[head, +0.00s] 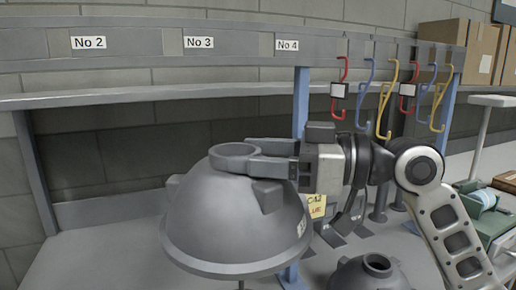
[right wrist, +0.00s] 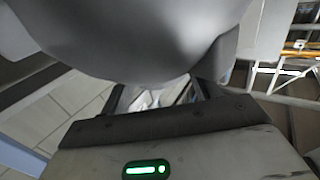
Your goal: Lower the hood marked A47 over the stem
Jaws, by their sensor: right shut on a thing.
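A large grey dome-shaped hood (head: 235,215) hangs from my right gripper (head: 258,157) in the head view. The gripper is shut at the ring-like neck on top of the hood. A marking on the hood's right side is too edge-on to read, so I cannot tell if it says A47. A thin dark post (head: 240,285) shows just below the hood's rim; I cannot tell if it is the stem. The hood hides what lies under it. In the right wrist view the grey hood (right wrist: 130,40) fills the top, close to my gripper. My left gripper is out of view.
A second grey hood (head: 370,275) with an open top sits at the bottom, right of the held one. A yellow tag (head: 316,206) shows behind the held hood. A rail (head: 130,42) carries number labels and several coloured hooks (head: 388,97). Cardboard boxes (head: 480,50) stand at right.

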